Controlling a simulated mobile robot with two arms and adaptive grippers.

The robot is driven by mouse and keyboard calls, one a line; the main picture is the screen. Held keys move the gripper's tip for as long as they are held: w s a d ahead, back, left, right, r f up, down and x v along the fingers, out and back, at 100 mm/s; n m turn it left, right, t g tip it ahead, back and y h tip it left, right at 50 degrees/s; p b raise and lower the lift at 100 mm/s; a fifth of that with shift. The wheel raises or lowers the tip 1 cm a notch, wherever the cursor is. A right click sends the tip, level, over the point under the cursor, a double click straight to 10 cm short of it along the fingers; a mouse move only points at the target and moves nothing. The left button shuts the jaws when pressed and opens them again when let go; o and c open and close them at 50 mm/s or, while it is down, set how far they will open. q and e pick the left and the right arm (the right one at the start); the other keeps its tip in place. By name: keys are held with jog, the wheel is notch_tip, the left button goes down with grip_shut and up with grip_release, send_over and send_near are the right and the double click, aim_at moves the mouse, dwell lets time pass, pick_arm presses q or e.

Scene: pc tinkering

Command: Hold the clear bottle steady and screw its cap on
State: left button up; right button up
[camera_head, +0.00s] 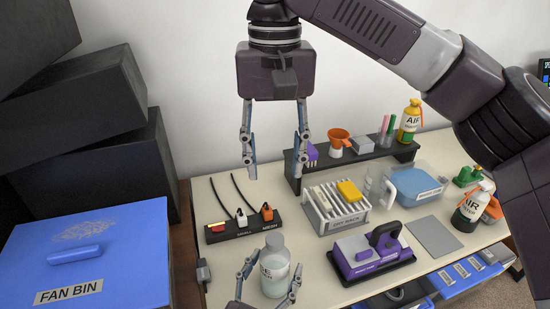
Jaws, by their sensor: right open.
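The clear bottle (274,272) stands upright at the near edge of the table, with a pale label or contents and a greyish narrow top. I cannot tell whether that top is a bare neck or a cap, and I make out no separate cap. My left gripper (275,266) is low in the picture, with one finger on each side of the bottle. I cannot tell whether its fingers touch the bottle. My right gripper (275,174) points down above the bottle, well clear of it. It is open, with nothing between its fingers.
A dark shelf (350,156) with small items stands behind. A blue fan bin (130,270) is at the left, beyond the table.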

pick_arm(q)
jog(key=v, duration=1.2)
